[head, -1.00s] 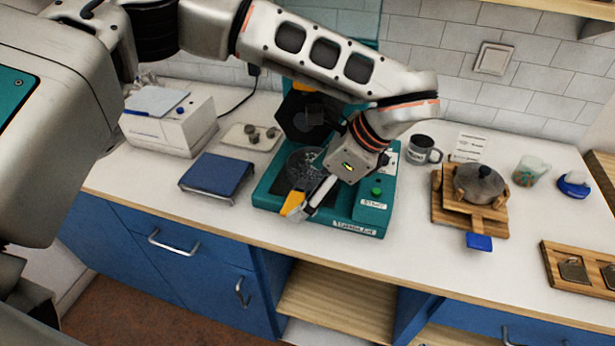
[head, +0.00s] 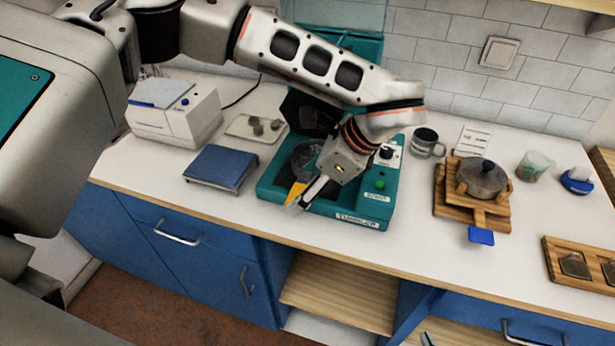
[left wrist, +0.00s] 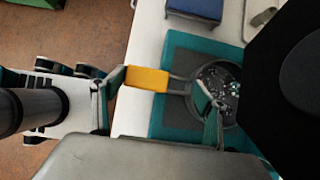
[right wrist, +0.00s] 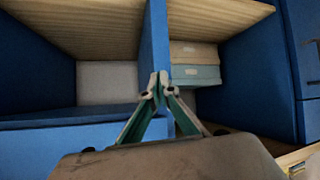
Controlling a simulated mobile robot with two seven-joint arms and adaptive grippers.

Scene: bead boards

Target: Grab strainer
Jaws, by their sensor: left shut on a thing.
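The strainer (left wrist: 147,79) has a yellow handle and a dark round bowl. Small bright beads show in the bowl area in the left wrist view. It sits at the teal tumbler machine (head: 364,208), with the yellow handle (head: 296,192) pointing toward the counter's front edge. My left gripper (head: 302,200) is shut on the strainer by the handle; its fingers show on either side in the left wrist view. My arm hides part of the bowl in the head view. My right gripper (right wrist: 159,90) is shut and empty in front of the cabinet shelves.
The machine's dark lid (head: 308,112) stands raised behind the bowl. A blue scale (head: 220,167), a white device (head: 175,112) and a tray (head: 240,131) lie left. A mug (head: 426,142) and a pot (head: 482,178) on wooden boards stand right. Counter between is clear.

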